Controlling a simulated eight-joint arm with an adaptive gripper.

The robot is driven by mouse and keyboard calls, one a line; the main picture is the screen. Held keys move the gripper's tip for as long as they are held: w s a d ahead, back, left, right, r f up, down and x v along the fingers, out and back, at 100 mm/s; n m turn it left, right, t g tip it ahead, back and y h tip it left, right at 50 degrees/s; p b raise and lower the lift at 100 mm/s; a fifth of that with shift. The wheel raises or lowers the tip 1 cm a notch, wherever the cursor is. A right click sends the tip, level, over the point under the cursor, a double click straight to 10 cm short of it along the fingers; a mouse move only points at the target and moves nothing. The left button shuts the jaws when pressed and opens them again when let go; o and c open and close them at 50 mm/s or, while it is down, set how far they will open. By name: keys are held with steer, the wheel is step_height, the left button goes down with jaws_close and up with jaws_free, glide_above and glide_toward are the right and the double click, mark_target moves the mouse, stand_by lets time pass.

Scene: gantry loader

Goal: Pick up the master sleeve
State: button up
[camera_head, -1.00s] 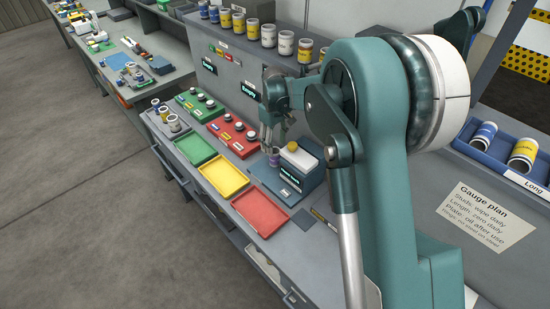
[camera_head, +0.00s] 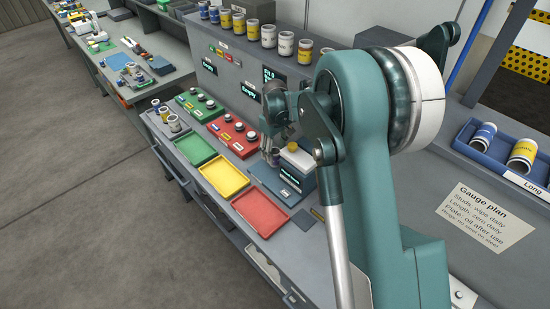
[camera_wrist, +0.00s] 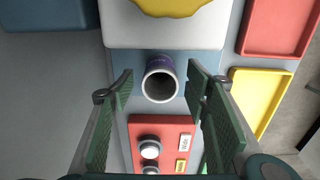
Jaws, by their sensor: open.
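The master sleeve is a short hollow grey cylinder with a purple band. In the wrist view the sleeve (camera_wrist: 159,82) stands on a blue-grey plate in front of a white block with a yellow top, its open end facing the camera. My gripper (camera_wrist: 158,90) is open, with one green-padded finger on each side of the sleeve and gaps between. In the head view my gripper (camera_head: 271,148) is low in front of the gauge block (camera_head: 297,168), and the sleeve (camera_head: 274,159) shows small and partly hidden at its fingertips.
Green (camera_head: 195,150), yellow (camera_head: 223,177) and red (camera_head: 260,213) trays lie along the bench front. A red stand (camera_head: 232,135) with several studs is behind the yellow tray. Several cans line the shelf above. A blue tray (camera_head: 500,150) with two cans is at right.

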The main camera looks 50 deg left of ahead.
steer(key=shift+f, duration=1.45)
steer(key=c, duration=1.3)
steer(key=shift+r, duration=0.15)
steer(key=shift+r, duration=4.9)
